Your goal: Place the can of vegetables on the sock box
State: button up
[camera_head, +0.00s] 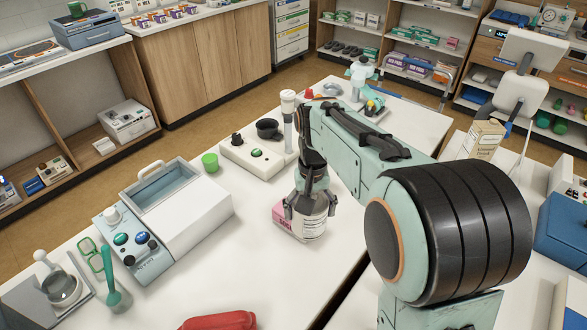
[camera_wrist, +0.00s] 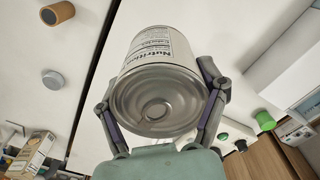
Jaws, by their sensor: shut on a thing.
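The can of vegetables (camera_head: 315,224) is a metal can with a white printed label, roughly upright in the head view. My gripper (camera_head: 311,202) is shut around its sides from above. In the wrist view the can (camera_wrist: 160,62) fills the middle, its ringed metal end facing the camera, with my gripper's (camera_wrist: 158,88) fingers on both sides. A pink and white box (camera_head: 285,220), apparently the sock box, is on the white table just left of the can. The can covers part of it; whether they touch I cannot tell. The wrist view does not show this box.
Left of the box stand a grey-white device with an open basin (camera_head: 180,215), a green cup (camera_head: 210,162) and a white unit with a black bowl (camera_head: 255,150). A red item (camera_head: 220,321) lies at the front. White table around the box's front is clear.

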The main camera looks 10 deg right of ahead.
jog(key=w+f, duration=0.2)
jog(key=w, duration=0.1)
jog(key=w+f, duration=0.5)
jog(key=shift+w+a+f, duration=0.25)
jog(key=shift+w+a, duration=0.1)
jog(key=shift+w, duration=0.05)
jog(key=shift+w+f, duration=0.1)
jog(key=shift+f, duration=1.5)
jog(key=shift+f, duration=0.15)
jog(key=o, duration=1.2)
jog(key=shift+o, duration=0.2)
